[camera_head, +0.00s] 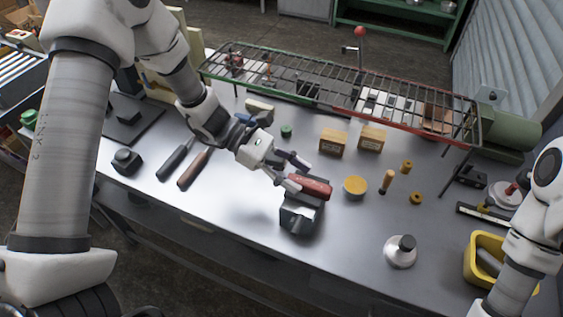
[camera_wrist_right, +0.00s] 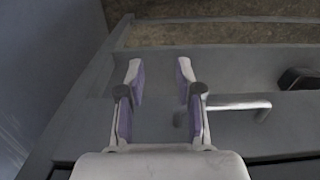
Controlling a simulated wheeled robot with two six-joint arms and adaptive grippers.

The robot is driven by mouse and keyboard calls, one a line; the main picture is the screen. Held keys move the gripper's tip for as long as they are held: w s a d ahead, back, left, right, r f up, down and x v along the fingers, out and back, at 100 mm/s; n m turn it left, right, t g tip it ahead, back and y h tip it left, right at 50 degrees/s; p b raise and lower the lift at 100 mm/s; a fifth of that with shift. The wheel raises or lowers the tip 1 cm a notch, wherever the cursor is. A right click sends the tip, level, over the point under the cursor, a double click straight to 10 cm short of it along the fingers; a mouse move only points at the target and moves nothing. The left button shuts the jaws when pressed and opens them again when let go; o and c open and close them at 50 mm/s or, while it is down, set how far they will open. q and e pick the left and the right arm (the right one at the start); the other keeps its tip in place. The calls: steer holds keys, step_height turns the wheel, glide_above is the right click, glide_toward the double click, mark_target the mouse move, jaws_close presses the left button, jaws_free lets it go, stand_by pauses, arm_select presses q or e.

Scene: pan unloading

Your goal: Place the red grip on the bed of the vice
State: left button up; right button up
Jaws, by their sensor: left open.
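The red grip (camera_head: 312,187) lies across the top of the dark grey vice (camera_head: 299,218) near the front middle of the bench. It appears to rest on the vice, though its left end is close to a fingertip. My left gripper (camera_head: 299,172) is open, with its fingertips at the left end of the grip; contact between them cannot be made out. In the right wrist view my right gripper (camera_wrist_right: 159,78) is open and empty. It points over a grey surface with a metal bar handle (camera_wrist_right: 232,106).
A wire rack (camera_head: 340,82) spans the back of the bench. Two wooden blocks (camera_head: 333,141) stand behind the vice. A yellow disc (camera_head: 355,186) and wooden-handled tool (camera_head: 387,181) lie to its right. A yellow bin (camera_head: 473,263) is at right.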

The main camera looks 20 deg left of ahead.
arm_select(q)
steer(key=b+v, duration=0.1)
steer(key=v, duration=1)
steer(key=shift+a+r, duration=0.2)
steer(key=shift+a, duration=0.15)
stand_by(1.2)
